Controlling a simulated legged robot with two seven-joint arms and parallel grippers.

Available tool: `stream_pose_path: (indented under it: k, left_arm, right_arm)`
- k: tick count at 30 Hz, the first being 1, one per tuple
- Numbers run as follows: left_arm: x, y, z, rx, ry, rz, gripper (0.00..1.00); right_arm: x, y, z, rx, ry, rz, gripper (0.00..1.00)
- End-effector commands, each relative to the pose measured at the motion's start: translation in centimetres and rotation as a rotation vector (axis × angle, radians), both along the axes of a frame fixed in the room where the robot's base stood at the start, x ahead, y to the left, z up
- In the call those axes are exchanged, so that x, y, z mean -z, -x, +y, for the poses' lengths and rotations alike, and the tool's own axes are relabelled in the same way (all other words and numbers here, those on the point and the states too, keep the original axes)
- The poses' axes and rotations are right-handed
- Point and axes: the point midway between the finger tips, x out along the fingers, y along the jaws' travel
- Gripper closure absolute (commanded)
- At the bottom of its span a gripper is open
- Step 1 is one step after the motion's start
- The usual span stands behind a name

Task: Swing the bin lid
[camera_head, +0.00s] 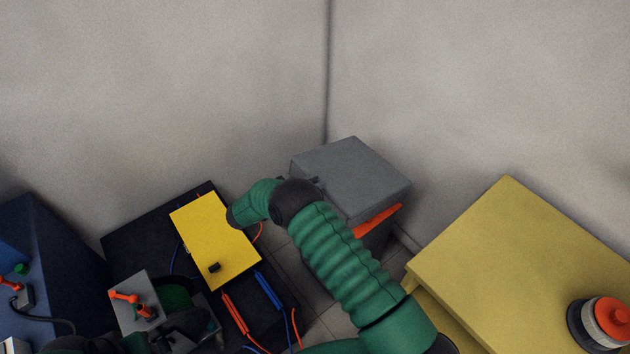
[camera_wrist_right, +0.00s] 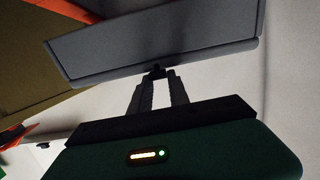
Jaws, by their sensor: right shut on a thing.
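In the right wrist view, a grey panel that looks like the lid (camera_wrist_right: 160,45) crosses the upper part. My right gripper (camera_wrist_right: 157,75) has its fingertips together on a small dark tab at the panel's lower edge. In the head view my right arm hides most of this gripper. My left gripper (camera_head: 183,330) appears dark at the bottom left, away from the bin; its fingers are unclear.
A yellow table (camera_head: 510,265) with a red button (camera_head: 610,314) stands at the right. A yellow board (camera_head: 216,240) lies on a black bench at the left, with red and blue probes beside it. A blue box (camera_head: 45,255) stands far left. Walls close behind the bin.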

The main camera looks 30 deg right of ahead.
Motion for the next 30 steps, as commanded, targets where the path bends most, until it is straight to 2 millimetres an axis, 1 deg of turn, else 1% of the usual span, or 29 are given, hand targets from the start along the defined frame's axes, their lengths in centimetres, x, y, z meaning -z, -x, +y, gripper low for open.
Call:
stream_pose_path:
  k: [1, 6, 17, 30]
  left_arm:
    - [0.7, 0.0, 0.0, 0.000, 0.000, 0.000, 0.64]
    - [1.7, 0.0, 0.0, 0.000, 0.000, 0.000, 0.64]
    - [1.7, 0.0, 0.0, 0.000, 0.000, 0.000, 0.64]
    - [4.9, 0.0, 0.0, 0.000, 0.000, 0.000, 0.64]
  right_arm:
    - [0.9, -0.1, 0.2, -0.004, -0.003, -0.001, 1.00]
    - [2.1, -0.1, 0.8, -0.005, -0.003, -0.002, 1.00]
    - [2.1, -0.1, 0.9, -0.004, -0.003, -0.003, 1.00]
    - [6.1, 0.0, 1.3, -0.005, -0.004, -0.002, 1.00]
